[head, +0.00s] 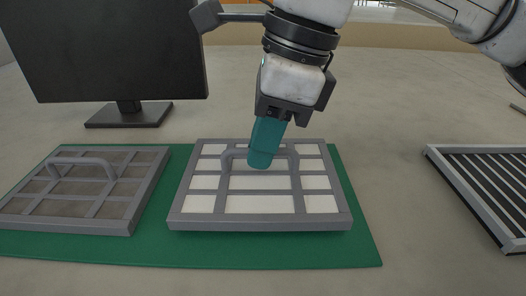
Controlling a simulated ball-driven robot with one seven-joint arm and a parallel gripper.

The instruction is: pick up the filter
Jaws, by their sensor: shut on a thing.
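A white filter (318,204) in a grey frame lies flat on the green mat (345,253), with an arched grey handle (228,165) across its middle. A second filter (93,211) with grey-brown panels and a similar handle lies on the mat to its left. My gripper (262,160) reaches down from above, its teal finger at the middle of the white filter's handle. It is shut on that handle; the finger hides the handle's centre and the far finger. I see no clear gap under the filter.
A dark monitor (105,48) stands behind the left filter. A slatted grey-framed grate (488,185) lies at the right edge. The grey tabletop (395,215) between mat and grate is clear. My arm crosses the upper right.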

